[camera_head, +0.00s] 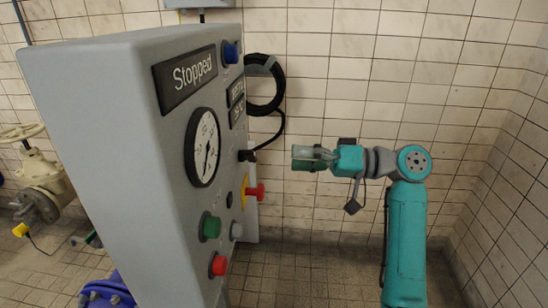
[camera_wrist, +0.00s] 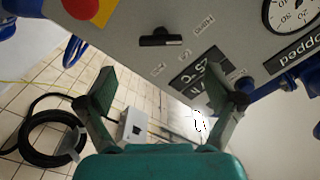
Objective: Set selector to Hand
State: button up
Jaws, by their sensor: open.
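The selector is a black knob with a white mark (camera_wrist: 160,40) on the grey panel face in the wrist view. Small labels stand around it, too small and turned to read surely. In the head view the selector (camera_head: 246,155) juts from the panel's right side, seen edge-on. My gripper (camera_head: 301,157) is open and empty to the right of the selector, apart from it, at about the same height. In the wrist view my gripper's fingers (camera_wrist: 163,90) are spread, with the knob beyond and above the gap between them.
The grey panel (camera_head: 115,125) bears a gauge (camera_head: 203,147), a "Stopped" sign (camera_head: 186,77), a red emergency button (camera_head: 254,191), a green button (camera_head: 211,227) and a red button (camera_head: 218,265). A black hose coil (camera_head: 281,85) hangs on the tiled wall.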

jog(key=shift+d, duration=1.15)
